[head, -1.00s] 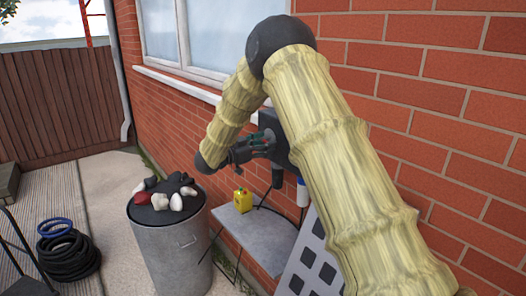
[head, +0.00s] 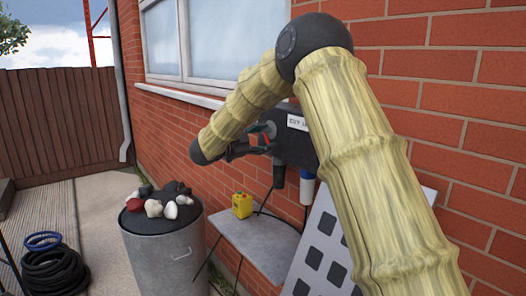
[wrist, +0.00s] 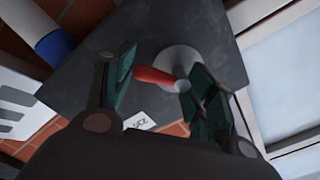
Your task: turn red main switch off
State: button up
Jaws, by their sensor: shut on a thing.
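The red main switch (wrist: 154,76) is a red handle on a round grey base (wrist: 179,64), on the face of a dark grey box (wrist: 225,35). In the head view the box (head: 292,148) is on the brick wall below the window, with a white label on it. The exact contact is hard to see.
A grey bin (head: 168,245) with stones on its lid stands at the left. A small grey table (head: 262,245) holds a yellow can (head: 242,204). A white panel with dark squares (head: 325,225) leans near the wall. Coiled hoses (head: 50,272) lie far left.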

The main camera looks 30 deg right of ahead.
jog(key=shift+o, duration=0.2)
jog(key=m+b, duration=0.1)
jog(key=b, duration=0.1)
jog(key=f+m+b, duration=0.1)
jog(key=m+b, duration=0.1)
jog(key=b, duration=0.1)
jog(key=f+m+b, duration=0.1)
jog(key=b, duration=0.1)
jog(key=shift+w+f+b, duration=0.2)
jog(key=shift+w+b, duration=0.05)
jog(key=shift+b, duration=0.1)
jog(key=m+b, duration=0.2)
jog(key=b, duration=0.1)
jog(key=shift+w+m+b, duration=0.25)
jog(key=shift+m+b, duration=0.05)
jog(key=shift+w+r+m+b, duration=0.15)
jog(key=shift+m+b, duration=0.25)
jog(key=shift+b, duration=0.3)
jog(key=shift+r, duration=0.1)
jog(key=shift+c, duration=0.2)
jog(key=o, duration=0.8)
jog(key=shift+o, duration=0.2)
jog(key=shift+w, duration=0.1)
jog(key=shift+r, duration=0.1)
jog(key=shift+a+r, duration=0.15)
jog(key=shift+r, duration=0.1)
